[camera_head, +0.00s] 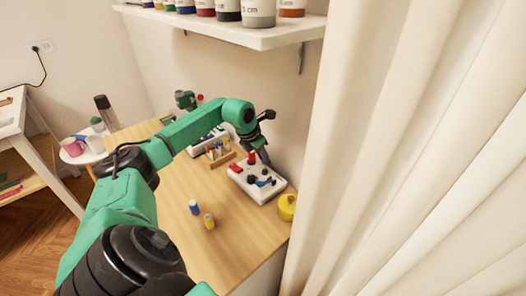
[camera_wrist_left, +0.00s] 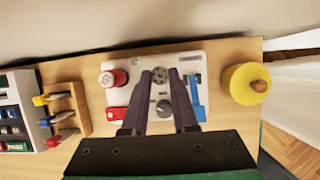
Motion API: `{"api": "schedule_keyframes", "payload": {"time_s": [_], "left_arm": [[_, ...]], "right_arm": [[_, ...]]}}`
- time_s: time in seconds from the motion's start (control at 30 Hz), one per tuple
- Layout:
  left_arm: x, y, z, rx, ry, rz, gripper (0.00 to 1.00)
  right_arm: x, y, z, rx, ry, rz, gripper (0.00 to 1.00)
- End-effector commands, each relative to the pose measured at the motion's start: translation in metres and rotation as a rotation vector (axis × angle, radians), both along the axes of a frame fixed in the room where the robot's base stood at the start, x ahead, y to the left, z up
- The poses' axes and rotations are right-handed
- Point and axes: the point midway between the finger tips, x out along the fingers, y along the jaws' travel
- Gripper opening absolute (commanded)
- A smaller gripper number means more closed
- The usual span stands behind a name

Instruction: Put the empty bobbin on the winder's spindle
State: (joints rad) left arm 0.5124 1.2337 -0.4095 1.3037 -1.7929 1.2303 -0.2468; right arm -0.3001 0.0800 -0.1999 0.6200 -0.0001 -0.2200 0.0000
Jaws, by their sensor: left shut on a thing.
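The winder (camera_head: 249,193) is a white box on the table near its right edge, with red parts and dark knobs on top. In the left wrist view the winder (camera_wrist_left: 141,62) shows a red spool-like part, a red switch, a dark dial and a blue lever. My left gripper (camera_wrist_left: 160,74) is over the winder, its fingers closed on the bobbin (camera_wrist_left: 160,76), a small grey disc with holes. The gripper also shows in the head view (camera_head: 264,160), pointing down, where the bobbin is too small to make out. The spindle is hidden, and I cannot tell whether the bobbin touches it. My right gripper is out of view.
A yellow round pot (camera_head: 287,207) with a brown knob stands beside the winder. A wooden rack (camera_head: 219,158) with colourful tools is on the other side. A blue spool (camera_head: 194,207) and a yellow spool (camera_head: 209,221) stand in front. A curtain (camera_head: 400,170) hangs at the right.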

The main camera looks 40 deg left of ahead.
Motion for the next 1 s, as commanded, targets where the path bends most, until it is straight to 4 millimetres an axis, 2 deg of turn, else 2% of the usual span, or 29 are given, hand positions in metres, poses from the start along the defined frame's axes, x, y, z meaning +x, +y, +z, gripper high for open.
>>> {"api": "schedule_keyframes", "payload": {"time_s": [0.13, 0.77, 0.8, 1.0], "left_arm": [[-0.0001, -0.0001, 0.0063, 0.000, 0.000, 0.000, 0.00], [-0.0001, 0.0000, 0.0056, 0.000, 0.001, 0.000, 0.00], [-0.0001, 0.0000, 0.0056, 0.000, 0.000, 0.000, 0.39], [-0.0002, 0.0000, 0.0057, 0.000, 0.000, 0.000, 0.39]], "right_arm": [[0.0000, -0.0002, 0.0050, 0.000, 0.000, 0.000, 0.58], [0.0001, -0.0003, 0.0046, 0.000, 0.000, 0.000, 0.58], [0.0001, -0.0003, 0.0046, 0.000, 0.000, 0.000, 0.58], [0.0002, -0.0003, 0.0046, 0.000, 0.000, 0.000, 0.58]]}}
